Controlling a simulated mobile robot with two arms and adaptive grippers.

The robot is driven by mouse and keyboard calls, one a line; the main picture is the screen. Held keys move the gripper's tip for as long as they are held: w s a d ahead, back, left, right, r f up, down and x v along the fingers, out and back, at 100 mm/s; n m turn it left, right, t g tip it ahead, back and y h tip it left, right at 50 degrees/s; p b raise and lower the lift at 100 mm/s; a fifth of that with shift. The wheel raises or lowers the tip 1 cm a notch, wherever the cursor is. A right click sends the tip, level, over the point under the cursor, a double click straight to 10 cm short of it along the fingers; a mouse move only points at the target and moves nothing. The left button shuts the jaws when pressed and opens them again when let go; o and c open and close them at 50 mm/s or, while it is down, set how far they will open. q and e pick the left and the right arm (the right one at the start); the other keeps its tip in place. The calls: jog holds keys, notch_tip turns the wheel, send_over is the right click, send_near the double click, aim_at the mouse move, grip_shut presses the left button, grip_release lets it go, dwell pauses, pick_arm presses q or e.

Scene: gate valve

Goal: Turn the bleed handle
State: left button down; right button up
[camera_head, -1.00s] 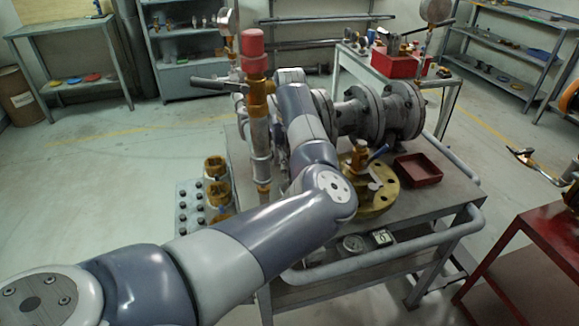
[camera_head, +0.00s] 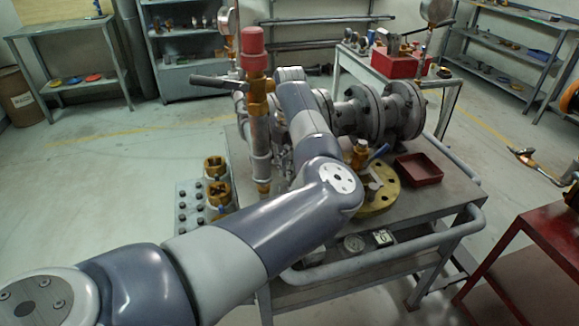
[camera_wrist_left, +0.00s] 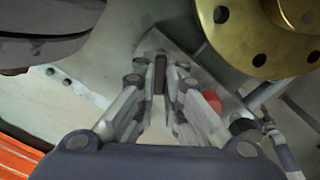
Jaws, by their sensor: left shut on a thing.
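My left gripper shows in the left wrist view (camera_wrist_left: 162,78), its fingers closed on a narrow dark upright piece (camera_wrist_left: 160,72), which I take to be the bleed handle; little of it shows. In the head view my left arm covers the gripper and what it holds. A vertical pipe with a red cap (camera_head: 253,40) and a dark side lever (camera_head: 215,82) stands left of my arm. A brass fitting (camera_head: 360,152) with a blue lever (camera_head: 379,152) stands by a gold flange (camera_head: 385,190), right of my arm. My right gripper is not in view.
The grey flanged pipe (camera_head: 357,118) lies across the cart behind my arm. A red tray (camera_head: 419,169) sits on the cart top at right. Brass fittings (camera_head: 216,168) stand left of the pipe. A rail (camera_head: 385,258) runs along the cart's front edge.

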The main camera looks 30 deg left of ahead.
pick_arm(q)
jog(key=m, duration=0.7)
jog(key=shift+r, duration=0.1)
dwell(0.6)
jog(key=c, duration=1.7)
grip_release()
notch_tip(320, 180, up, 12)
